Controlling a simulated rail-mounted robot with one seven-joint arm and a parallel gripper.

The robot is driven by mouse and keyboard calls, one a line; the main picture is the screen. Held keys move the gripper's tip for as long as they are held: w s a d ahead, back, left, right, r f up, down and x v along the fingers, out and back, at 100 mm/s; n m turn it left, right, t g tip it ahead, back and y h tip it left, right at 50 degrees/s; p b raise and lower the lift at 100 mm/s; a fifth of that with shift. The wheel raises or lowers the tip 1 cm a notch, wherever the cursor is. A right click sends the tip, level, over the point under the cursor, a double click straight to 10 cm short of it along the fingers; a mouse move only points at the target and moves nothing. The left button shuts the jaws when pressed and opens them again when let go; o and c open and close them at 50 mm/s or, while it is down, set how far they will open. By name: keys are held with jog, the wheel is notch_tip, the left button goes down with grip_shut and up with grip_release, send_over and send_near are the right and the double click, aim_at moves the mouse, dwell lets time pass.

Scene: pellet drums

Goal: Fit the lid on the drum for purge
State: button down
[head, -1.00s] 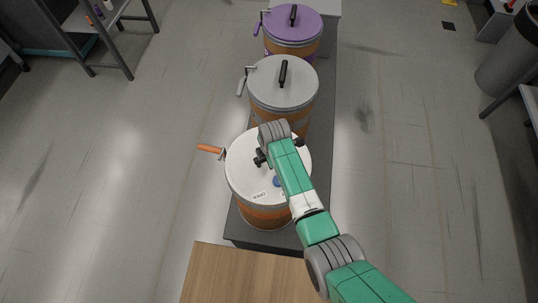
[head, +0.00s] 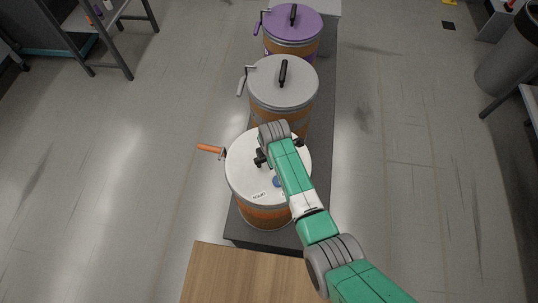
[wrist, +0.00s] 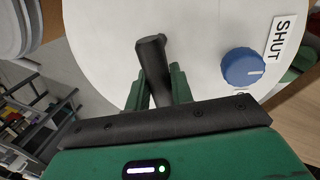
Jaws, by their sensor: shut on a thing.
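The white lid (head: 240,175) covers the top of the nearest drum (head: 264,216), which has an orange-brown body. Whether it is fully seated or slightly raised I cannot tell. The lid carries a blue knob (wrist: 243,68) and labels, one reading SHUT (wrist: 278,40) in the wrist view. My gripper (wrist: 158,88) is shut on the lid's black handle (wrist: 153,58), with a green finger on each side. An orange-gripped lever (head: 209,148) sticks out at the drum's left side. My arm hides the lid's right part in the head view.
A drum with a grey lid (head: 265,88) stands just behind, and one with a purple lid (head: 280,25) beyond it, both on the dark grey platform (head: 325,140). A wooden tabletop (head: 240,278) is in front.

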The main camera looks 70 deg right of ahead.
jog(key=shift+f, duration=0.15)
dwell(0.3)
jog(key=shift+f, duration=0.2)
jog(key=c, duration=1.1)
grip_release()
jog(key=shift+c, duration=0.2)
jog(key=shift+o, duration=0.4)
jog(key=o, duration=0.4)
